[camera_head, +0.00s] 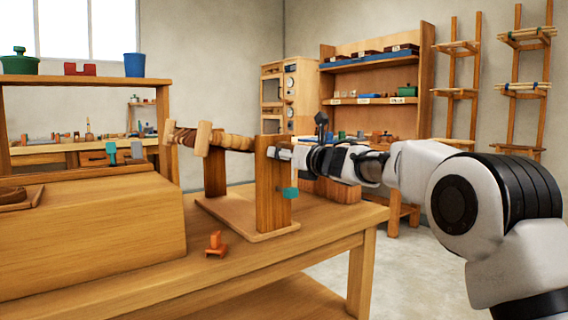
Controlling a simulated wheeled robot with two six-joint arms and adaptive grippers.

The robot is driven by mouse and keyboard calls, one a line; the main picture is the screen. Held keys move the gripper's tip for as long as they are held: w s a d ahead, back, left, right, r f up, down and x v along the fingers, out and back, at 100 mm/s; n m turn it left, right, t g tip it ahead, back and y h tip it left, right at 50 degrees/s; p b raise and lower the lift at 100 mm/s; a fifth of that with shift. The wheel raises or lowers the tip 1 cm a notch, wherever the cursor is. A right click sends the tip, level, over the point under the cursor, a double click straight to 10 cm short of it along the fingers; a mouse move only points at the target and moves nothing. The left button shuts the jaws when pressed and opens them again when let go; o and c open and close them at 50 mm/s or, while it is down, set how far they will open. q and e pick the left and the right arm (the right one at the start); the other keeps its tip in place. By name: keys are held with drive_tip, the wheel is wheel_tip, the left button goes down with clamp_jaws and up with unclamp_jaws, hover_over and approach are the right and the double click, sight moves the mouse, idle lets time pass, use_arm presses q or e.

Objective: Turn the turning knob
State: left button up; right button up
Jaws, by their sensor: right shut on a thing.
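A wooden stand with two posts (272,195) on a flat base stands on the table. A brown ridged roller (232,142) runs across between its posts, with a pale wooden crosspiece (203,138) near its left end. My right gripper (287,153) reaches in from the right at the upper part of the right post. It is shut on the turning knob at that end of the roller; the fingers hide the knob almost wholly. A small teal piece (290,193) shows low on the right post. My left gripper is not in view.
The wooden table (330,222) has bare top in front of the stand. A small orange piece (216,243) stands there. A large wooden box (100,235) fills the left. A brown block (337,190) is behind my right arm. Shelves (375,90) stand farther back.

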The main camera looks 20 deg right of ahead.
drive_tip(key=shift+n+b, duration=0.55)
drive_tip(key=shift+n, duration=0.65)
drive_tip(key=o, duration=1.2)
drive_tip(key=shift+c, duration=0.2)
drive_tip(key=v, duration=1.2)
